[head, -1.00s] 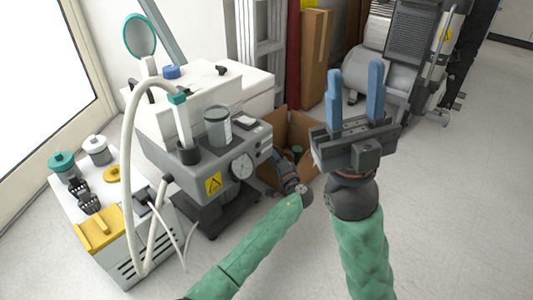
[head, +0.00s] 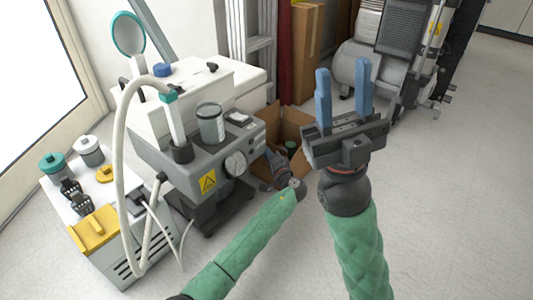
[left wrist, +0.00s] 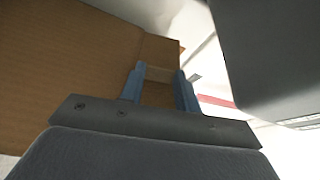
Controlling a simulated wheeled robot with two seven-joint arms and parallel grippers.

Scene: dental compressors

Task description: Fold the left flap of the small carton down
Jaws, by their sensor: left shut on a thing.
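The small carton (head: 293,118) is brown cardboard and stands open on the floor behind the grey machine, with a dark green thing inside. My left gripper (head: 271,156) is at the carton's near left side, partly hidden by the machine and its own wrist. In the left wrist view, brown cardboard (left wrist: 60,65) fills the upper left, and a narrow flap part (left wrist: 158,52) reaches between the blue fingers of my left gripper (left wrist: 160,88), which is shut on it. My right gripper (head: 343,90) is raised, open and empty, right of the carton.
The grey machine with a gauge (head: 205,150) stands close left of the carton. A white cabinet with a yellow tray (head: 95,229) is at the front left. A tall cardboard box (head: 305,50) and a compressor (head: 370,68) stand behind. The floor at right is clear.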

